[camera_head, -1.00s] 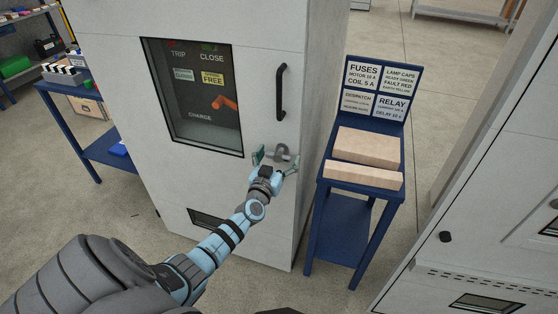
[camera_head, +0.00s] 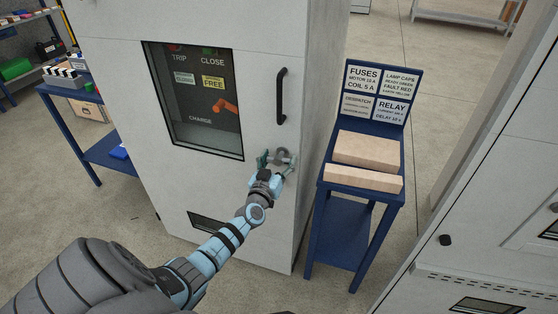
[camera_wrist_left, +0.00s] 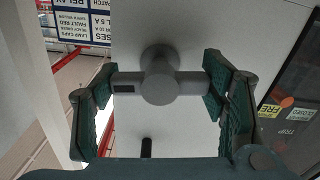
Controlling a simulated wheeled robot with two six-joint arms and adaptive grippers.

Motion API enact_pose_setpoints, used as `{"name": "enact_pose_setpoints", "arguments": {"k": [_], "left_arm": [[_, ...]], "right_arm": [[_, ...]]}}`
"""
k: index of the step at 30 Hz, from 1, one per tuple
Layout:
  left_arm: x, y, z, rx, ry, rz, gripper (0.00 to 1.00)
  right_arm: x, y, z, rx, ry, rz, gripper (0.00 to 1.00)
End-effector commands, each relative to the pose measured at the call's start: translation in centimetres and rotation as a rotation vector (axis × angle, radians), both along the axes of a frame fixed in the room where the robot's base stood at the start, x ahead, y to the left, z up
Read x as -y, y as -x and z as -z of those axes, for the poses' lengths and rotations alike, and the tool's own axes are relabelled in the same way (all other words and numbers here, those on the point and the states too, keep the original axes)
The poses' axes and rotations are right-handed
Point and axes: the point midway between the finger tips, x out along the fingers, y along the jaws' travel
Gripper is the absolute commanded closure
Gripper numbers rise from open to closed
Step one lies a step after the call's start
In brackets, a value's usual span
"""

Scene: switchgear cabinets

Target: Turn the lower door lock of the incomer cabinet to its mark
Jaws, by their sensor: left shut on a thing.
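The incomer cabinet (camera_head: 255,115) stands upright with its door shut. Its lower door lock (camera_head: 280,156) is a grey knob with a crossbar, below the black door handle (camera_head: 281,96). In the left wrist view the lock (camera_wrist_left: 160,84) shows as a round hub with a bar across it, a dark slot near one end. My left gripper (camera_head: 276,162) is shut on the lock; in the left wrist view its green fingers (camera_wrist_left: 160,95) stand at both ends of the bar. The lock's mark cannot be made out. My right gripper is not in view.
A blue stand (camera_head: 361,186) with beige blocks and a label board (camera_head: 378,92) stands close to the cabinet's right. Another grey cabinet (camera_head: 490,210) is at the far right. A blue table (camera_head: 115,155) stands to the left.

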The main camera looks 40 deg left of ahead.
Motion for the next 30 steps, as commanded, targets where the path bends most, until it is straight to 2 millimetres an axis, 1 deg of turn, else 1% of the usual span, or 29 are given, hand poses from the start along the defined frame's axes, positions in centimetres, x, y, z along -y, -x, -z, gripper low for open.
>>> {"name": "enact_pose_setpoints", "arguments": {"k": [15, 30], "left_arm": [[0.02, 0.03, 0.05, 0.150, 0.436, 0.000, 0.62], [0.02, 0.02, 0.11, 0.306, 0.886, 0.000, 0.62]], "right_arm": [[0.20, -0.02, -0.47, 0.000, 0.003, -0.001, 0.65], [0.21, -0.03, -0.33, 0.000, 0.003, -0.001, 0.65]]}}
